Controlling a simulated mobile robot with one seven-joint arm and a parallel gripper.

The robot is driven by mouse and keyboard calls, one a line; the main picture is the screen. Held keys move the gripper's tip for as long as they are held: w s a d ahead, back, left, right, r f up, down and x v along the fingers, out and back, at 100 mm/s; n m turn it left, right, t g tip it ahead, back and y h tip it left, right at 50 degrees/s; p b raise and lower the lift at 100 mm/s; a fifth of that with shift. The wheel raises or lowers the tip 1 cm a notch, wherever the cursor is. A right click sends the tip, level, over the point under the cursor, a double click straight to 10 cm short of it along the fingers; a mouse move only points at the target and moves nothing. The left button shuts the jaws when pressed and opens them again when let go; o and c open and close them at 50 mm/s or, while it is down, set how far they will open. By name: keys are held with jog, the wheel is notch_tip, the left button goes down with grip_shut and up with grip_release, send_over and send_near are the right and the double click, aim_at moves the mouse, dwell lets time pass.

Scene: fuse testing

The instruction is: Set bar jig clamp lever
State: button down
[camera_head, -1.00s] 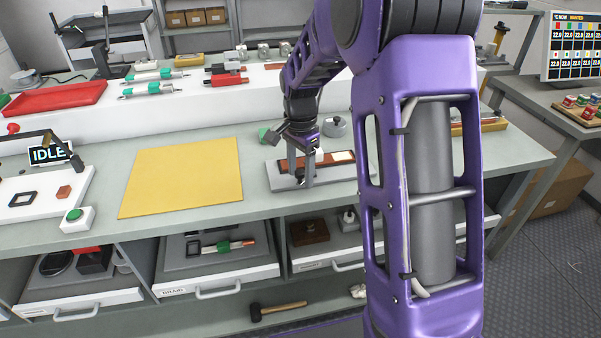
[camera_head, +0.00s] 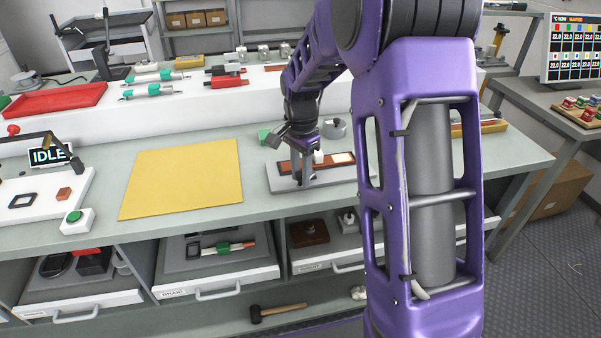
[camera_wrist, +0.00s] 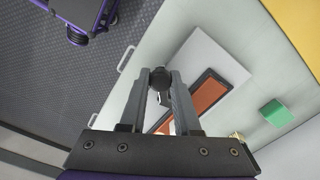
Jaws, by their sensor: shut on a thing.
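The bar jig has a pale grey base plate (camera_head: 283,184) on the bench, right of the yellow mat. A reddish-brown bar (camera_head: 343,158) lies along it; in the wrist view the bar (camera_wrist: 207,98) looks orange in a dark frame. The clamp lever shows as a round black knob (camera_wrist: 158,78) on a short stem in the wrist view. My gripper (camera_head: 305,181) points down over the jig. In the wrist view its fingertips (camera_wrist: 158,73) are shut on the knob, one on each side. The fingers and my arm hide part of the jig in the head view.
A green block (camera_wrist: 277,113) stands close by the jig. A grey metal cylinder (camera_head: 334,130) stands behind it. The yellow mat (camera_head: 182,178) to the left is bare. Open drawers lie below the bench edge. A white raised shelf (camera_head: 180,118) runs behind.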

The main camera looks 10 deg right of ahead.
jog(key=n, duration=0.1)
jog(key=d+n+p, duration=0.1)
jog(key=s+n, duration=0.1)
jog(key=n, duration=0.1)
jog(key=shift+d+r, duration=0.15)
jog(key=shift+d, duration=0.1)
jog(key=n, duration=0.1)
jog(key=d+n+p, duration=0.1)
jog(key=n, duration=0.1)
jog(key=d+n, duration=0.1)
jog(key=shift+s+n+p, duration=0.3)
jog(key=shift+s, duration=0.05)
jog(key=d+n, duration=0.1)
jog(key=n+p, duration=0.1)
jog(key=n, duration=0.1)
jog(key=shift+d+n, duration=0.3)
jog(key=shift+d, duration=0.05)
jog(key=shift+w+d+n+p, duration=0.2)
jog(key=shift+d+n+p, duration=0.15)
jog(key=shift+n, duration=0.55)
jog(key=shift+w+d+n+p, duration=0.25)
jog(key=shift+d+n, duration=0.15)
jog(key=shift+n, duration=0.5)
jog(key=c, duration=0.6)
grip_release()
